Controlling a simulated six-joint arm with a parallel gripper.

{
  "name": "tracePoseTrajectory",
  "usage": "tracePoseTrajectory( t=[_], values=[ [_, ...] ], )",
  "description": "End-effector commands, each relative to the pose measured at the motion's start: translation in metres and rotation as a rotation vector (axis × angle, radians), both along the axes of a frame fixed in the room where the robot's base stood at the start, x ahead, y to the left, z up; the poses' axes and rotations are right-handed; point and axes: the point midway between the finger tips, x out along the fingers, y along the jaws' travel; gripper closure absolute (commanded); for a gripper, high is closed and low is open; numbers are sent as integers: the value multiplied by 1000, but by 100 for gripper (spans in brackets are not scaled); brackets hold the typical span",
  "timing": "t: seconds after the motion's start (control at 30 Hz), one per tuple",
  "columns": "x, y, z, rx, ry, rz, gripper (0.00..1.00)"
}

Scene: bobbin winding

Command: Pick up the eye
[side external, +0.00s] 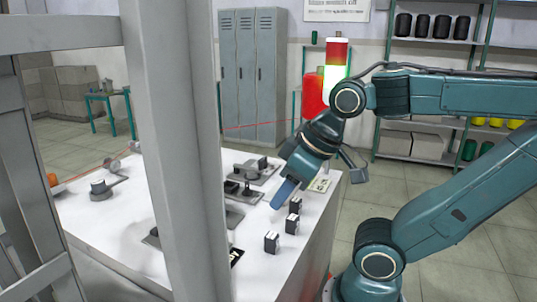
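My gripper (284,194) points down and left over the right part of the white table (120,228). Its blue fingers show nearly edge-on, so I cannot tell whether they are open or hold anything. Small black blocks with pale tops stand in a row near the table's right edge: a front block (272,243), a middle block (292,222) and a rear block (296,205). The fingertips appear just above and left of the rear block; contact is unclear. I cannot tell which small part is the eye. The upright post hides part of the table.
Dark and grey fixtures (243,190) stand left of my gripper. A grey post (180,130) crosses the view in front of the table. A round grey part (101,188) sits at the table's left. A signal tower (336,70), lockers (252,70) and shelves (435,45) are behind.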

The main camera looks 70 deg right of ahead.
Motion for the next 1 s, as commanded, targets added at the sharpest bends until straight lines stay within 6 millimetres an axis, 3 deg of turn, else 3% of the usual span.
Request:
tracePoseTrajectory(
  t=[0.07, 0.13, 0.57, 0.77, 1.0],
  values=[
    [0, 0, 0, 0, 0, 0, 67],
    [0, 0, 0, 0, 0, 0, 55],
    [1, -2, 2, 16, 12, -43, 55],
    [2, -12, 9, 84, 66, -229, 55],
    [4, -31, 25, 212, 170, -635, 55]
  ],
)
